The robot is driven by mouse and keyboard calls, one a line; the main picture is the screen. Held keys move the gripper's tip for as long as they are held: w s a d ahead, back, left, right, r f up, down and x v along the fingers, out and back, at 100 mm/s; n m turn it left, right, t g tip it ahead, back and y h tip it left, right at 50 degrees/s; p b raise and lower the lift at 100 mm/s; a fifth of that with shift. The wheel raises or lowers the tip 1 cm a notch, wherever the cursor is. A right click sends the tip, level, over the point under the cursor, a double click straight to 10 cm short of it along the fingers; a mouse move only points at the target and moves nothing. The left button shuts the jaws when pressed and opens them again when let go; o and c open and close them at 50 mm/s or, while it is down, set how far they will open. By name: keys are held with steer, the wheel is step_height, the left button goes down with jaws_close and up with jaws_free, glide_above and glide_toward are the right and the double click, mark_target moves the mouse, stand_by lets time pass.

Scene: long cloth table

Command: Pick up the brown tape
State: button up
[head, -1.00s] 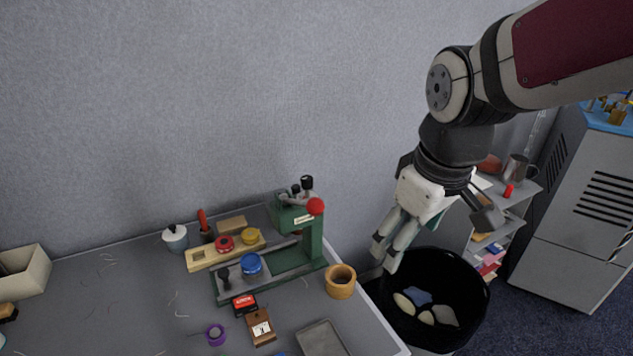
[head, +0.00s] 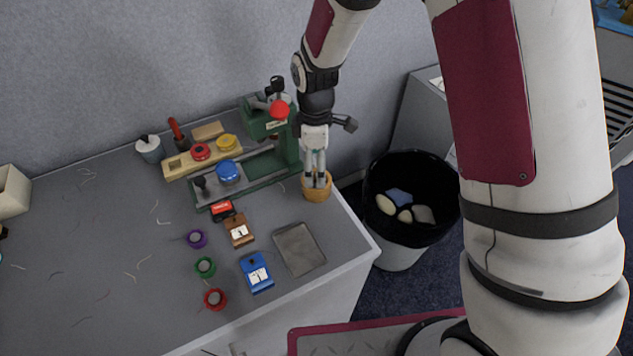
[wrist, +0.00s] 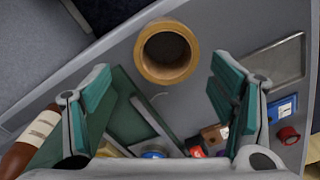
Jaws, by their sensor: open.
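The brown tape (head: 317,194) is a thick tan-brown ring near the right end of the table, beside the green press. It lies flat, with its hole facing up. In the wrist view the tape (wrist: 169,75) shows whole at upper centre, in line with the gap between my fingers. My gripper (head: 314,181) points down over the tape, and its fingertips overlap it in the head view. In the wrist view my gripper (wrist: 158,88) is open, with teal pads spread wider than the ring and nothing between them. The exact height above the tape is hard to tell.
The green press (head: 271,150) stands close left of my gripper. A grey tray (head: 300,249), a blue box (head: 256,272) and a brown box (head: 239,230) lie in front. A black bin (head: 412,205) stands beyond the table's right edge. The table's left part is mostly clear.

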steer(key=f, duration=0.3)
steer(key=s+f, duration=0.1)
steer(key=f, duration=0.1)
steer(key=shift+d+f+p, duration=0.1)
steer(key=shift+p, duration=0.25)
steer(key=shift+w+f, duration=0.1)
steer(key=shift+f, duration=0.3)
steer(key=c, duration=1.2)
